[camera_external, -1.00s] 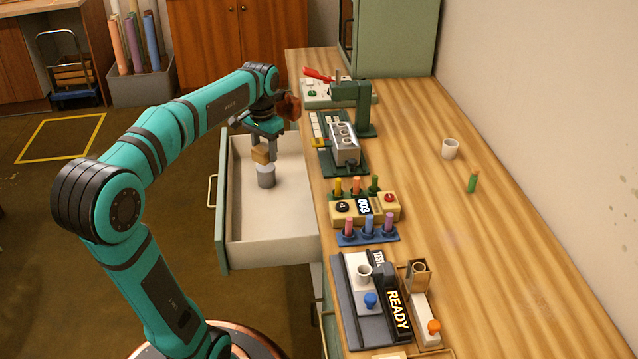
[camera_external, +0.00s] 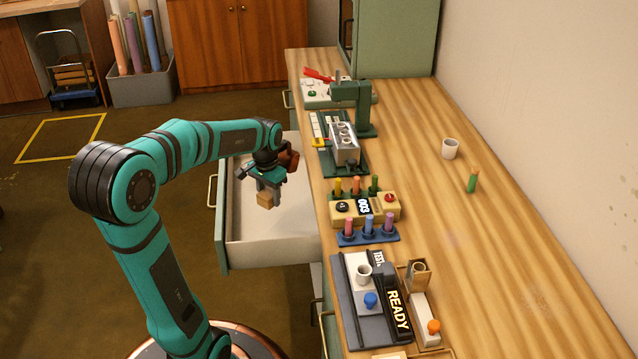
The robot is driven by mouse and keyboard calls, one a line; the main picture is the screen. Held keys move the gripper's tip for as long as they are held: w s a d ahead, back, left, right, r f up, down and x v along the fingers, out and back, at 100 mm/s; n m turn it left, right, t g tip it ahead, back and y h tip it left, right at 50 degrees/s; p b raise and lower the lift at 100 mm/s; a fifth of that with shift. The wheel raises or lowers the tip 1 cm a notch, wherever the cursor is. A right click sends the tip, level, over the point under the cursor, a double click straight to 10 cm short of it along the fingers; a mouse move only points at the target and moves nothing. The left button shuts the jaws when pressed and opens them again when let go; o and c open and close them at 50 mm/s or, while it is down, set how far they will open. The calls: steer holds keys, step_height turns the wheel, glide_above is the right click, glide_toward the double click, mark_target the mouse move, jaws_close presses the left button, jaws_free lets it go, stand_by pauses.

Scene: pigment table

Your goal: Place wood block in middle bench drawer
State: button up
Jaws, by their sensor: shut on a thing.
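The wood block (camera_external: 265,201) is a small light-brown piece held between the fingers of my gripper (camera_external: 268,192). My gripper is shut on it and points down over the open drawer. The drawer (camera_external: 280,247) is pale inside with a green front, and it is pulled out to the left from under the bench. The block appears over or inside the drawer's middle; I cannot tell whether it touches the drawer floor. The grey cylinder in the drawer is hidden behind my gripper now.
The wooden bench top (camera_external: 480,255) runs along the right. Near its left edge stand a green press (camera_external: 352,100), a yellow timer box (camera_external: 366,209), a blue rack (camera_external: 368,238) and a READY sign (camera_external: 398,311). A white cup (camera_external: 450,148) stands farther right. The drawer's front part looks clear.

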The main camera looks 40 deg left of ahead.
mark_target(272, 226)
steer(key=shift+f, duration=4.8)
steer(key=shift+f, duration=0.1)
steer(key=o, duration=1)
step_height(272, 226, up, 12)
steer(key=shift+r, duration=0.1)
